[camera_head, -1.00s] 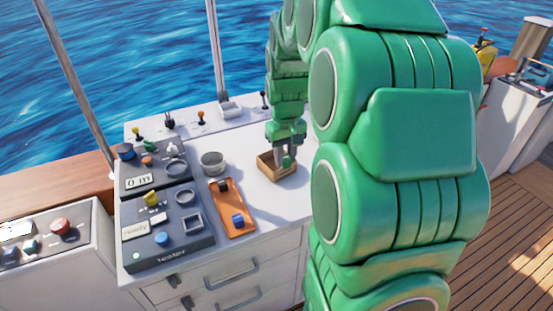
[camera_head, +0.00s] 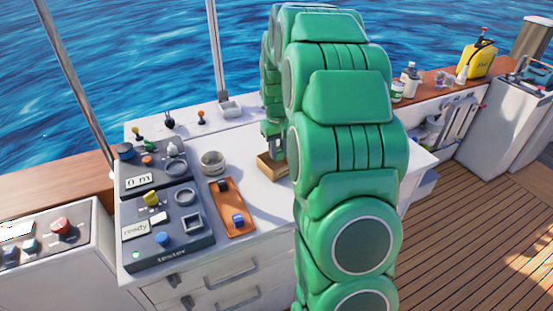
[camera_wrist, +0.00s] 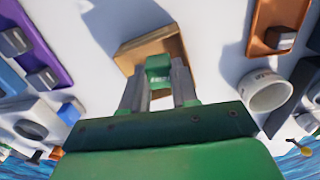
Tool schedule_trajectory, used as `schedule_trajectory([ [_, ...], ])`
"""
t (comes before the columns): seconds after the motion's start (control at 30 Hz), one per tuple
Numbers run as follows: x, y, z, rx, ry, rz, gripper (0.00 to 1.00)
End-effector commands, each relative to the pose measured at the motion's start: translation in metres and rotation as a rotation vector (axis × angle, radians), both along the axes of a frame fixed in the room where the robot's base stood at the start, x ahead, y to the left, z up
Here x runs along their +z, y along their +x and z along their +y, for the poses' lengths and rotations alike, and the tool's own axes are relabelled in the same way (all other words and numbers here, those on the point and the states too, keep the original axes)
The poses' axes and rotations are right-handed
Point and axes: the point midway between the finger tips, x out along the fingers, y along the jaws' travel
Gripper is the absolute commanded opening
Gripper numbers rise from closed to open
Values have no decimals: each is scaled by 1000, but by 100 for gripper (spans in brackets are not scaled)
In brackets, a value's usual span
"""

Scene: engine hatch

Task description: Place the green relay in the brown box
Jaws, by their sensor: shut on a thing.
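The green relay (camera_wrist: 158,68) is between the fingers of my gripper (camera_wrist: 158,78) in the wrist view. The gripper is shut on it. The brown box (camera_wrist: 128,57) lies behind the relay in that view, and the relay overlaps its near side. I cannot tell whether the relay is inside the box or just above it. In the head view the brown box (camera_head: 268,171) stands on the white worktop. My arm hides its right part and the relay. Part of my gripper (camera_head: 275,150) shows at the box.
An orange tray (camera_head: 225,190) holding a blue relay (camera_head: 238,220) lies left of the box, with a round grey cup (camera_head: 212,162) behind it. A dark tester panel (camera_head: 170,235) stands further left. A purple tray (camera_wrist: 50,50) shows in the wrist view.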

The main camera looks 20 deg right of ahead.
Motion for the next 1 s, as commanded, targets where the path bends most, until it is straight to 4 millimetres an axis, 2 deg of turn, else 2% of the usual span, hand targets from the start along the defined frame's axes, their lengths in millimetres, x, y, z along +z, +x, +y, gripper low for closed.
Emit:
schedule_trajectory([
  [0.3, -26, 22, -6, 0, -1, -2, 0],
  [0.57, -33, 27, -8, 0, -1, -2, 0],
  [0.8, -61, 28, -8, 0, -1, 3, 0],
  [1.0, -66, 29, -8, 0, -1, -1, 0],
])
